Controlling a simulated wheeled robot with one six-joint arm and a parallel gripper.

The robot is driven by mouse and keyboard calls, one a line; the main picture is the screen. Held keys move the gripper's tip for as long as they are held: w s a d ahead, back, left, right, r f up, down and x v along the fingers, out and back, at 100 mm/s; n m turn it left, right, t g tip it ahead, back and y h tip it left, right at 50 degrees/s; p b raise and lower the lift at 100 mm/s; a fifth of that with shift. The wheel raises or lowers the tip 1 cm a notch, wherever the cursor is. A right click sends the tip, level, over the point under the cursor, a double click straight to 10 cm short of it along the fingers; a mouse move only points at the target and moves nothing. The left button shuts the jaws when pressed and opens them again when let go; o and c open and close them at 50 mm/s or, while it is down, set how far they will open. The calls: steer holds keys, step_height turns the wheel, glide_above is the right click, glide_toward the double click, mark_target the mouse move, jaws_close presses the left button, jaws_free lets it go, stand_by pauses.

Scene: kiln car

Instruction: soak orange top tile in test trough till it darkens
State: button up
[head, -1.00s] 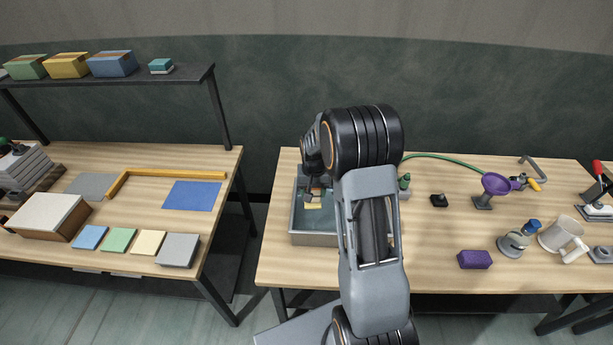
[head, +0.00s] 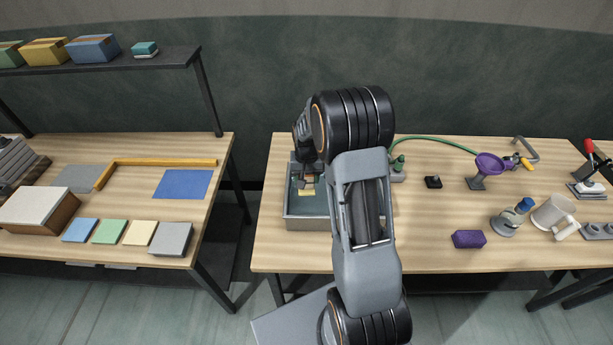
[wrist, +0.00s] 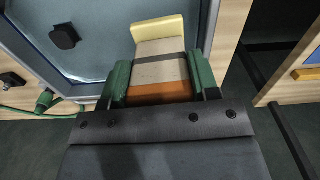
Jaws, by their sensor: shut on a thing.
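My gripper (head: 306,182) is over the grey trough (head: 308,224), inside its rim. In the wrist view its two green finger pads (wrist: 157,82) are shut on the sides of a tile (wrist: 160,72). The tile has an orange band at the near end, a beige body, a darker grey-brown band across it and a pale yellow raised far end. The tile's yellow part also shows below my gripper in the head view (head: 307,192). Bluish water (wrist: 100,30) lies in the trough; I cannot tell how deep the tile sits in it.
Coloured tiles (head: 110,231) lie on the left table.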

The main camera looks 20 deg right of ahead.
steer(key=shift+f+b, duration=3.3)
steer(key=shift+f, duration=1.2)
steer(key=shift+f+b, duration=0.6)
steer(key=shift+r, duration=0.15)
stand_by(2.3)
